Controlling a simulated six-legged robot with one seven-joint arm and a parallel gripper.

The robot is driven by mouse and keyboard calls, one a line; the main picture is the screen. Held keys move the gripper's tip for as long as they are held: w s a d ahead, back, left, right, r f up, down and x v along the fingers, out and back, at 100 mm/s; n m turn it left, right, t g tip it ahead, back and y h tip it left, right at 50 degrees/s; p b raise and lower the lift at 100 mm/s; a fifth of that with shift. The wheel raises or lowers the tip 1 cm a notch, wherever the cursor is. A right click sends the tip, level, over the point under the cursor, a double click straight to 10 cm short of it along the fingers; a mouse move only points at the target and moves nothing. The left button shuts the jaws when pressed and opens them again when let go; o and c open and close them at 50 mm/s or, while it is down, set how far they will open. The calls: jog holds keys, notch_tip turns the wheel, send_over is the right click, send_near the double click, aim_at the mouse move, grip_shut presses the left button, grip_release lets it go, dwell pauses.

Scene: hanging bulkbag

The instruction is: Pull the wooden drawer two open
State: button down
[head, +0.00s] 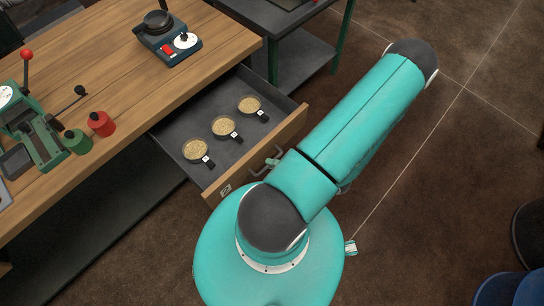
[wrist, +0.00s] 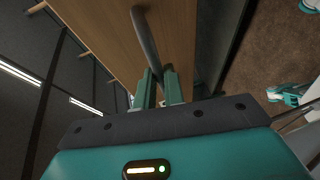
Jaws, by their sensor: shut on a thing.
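A wooden-front drawer (head: 285,136) with a dark grey inside stands pulled out from under the wooden workbench. A small label sits on its front, too small to read. My gripper (head: 271,156) is at the dark bar handle (head: 258,171) on the drawer front. In the wrist view, the green fingers of my gripper (wrist: 159,88) are shut on the curved dark handle (wrist: 146,38), with the wooden front behind it. Part of the handle and the gripper body are hidden by my arm in the head view.
Several things stand on the workbench (head: 110,62): a dark scale (head: 165,45), a green machine, and red (head: 101,123) and green weights. Three pans of grain (head: 224,127) lie in the drawer. A dark side table (head: 305,60) stands behind. The brown floor at right is mostly clear.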

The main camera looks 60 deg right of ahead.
jog(key=shift+a, duration=0.1)
jog(key=c, duration=1.5)
grip_release()
jog(key=v, duration=1.3)
jog(key=shift+s+r, duration=0.15)
jog(key=shift+s, duration=0.2)
